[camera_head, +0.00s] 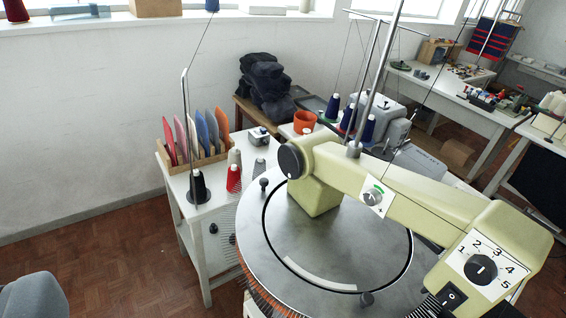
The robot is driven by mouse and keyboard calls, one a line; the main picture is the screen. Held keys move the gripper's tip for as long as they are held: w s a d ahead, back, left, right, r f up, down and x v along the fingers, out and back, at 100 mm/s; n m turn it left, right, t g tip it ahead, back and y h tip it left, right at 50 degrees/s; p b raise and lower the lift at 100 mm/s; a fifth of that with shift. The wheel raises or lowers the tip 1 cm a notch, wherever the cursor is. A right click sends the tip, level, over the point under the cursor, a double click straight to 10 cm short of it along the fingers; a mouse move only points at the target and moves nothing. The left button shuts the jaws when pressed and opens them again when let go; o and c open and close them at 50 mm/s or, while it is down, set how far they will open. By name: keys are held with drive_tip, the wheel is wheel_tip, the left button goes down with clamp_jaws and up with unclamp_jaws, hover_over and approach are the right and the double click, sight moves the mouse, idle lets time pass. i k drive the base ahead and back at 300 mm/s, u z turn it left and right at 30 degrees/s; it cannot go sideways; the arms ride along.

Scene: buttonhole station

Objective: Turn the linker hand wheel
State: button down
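The linker (440,205) is a cream-coloured machine with a long arm over a round grey metal plate (310,245). A black round wheel (290,161), which looks like the hand wheel, sits on the far left end of that arm, its face turned to the left. A dial with numbers 1 to 5 (481,268) and a black switch (452,296) are on the near right end. A smaller dial with a green mark (373,197) is on the arm's side. My gripper is not in view, so nothing shows near the wheel.
A white side table (212,222) left of the linker holds yarn cones (234,178) and a wooden rack of coloured cards (195,155). A thin upright rod (187,120) stands there. A grey rounded object (35,297) is at bottom left. The brown floor (110,250) between is clear.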

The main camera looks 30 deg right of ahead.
sight(289, 160)
drive_tip(key=k, duration=1.25)
drive_tip(key=u, duration=0.55)
drive_tip(key=i, duration=1.6)
drive_tip(key=z, duration=0.5)
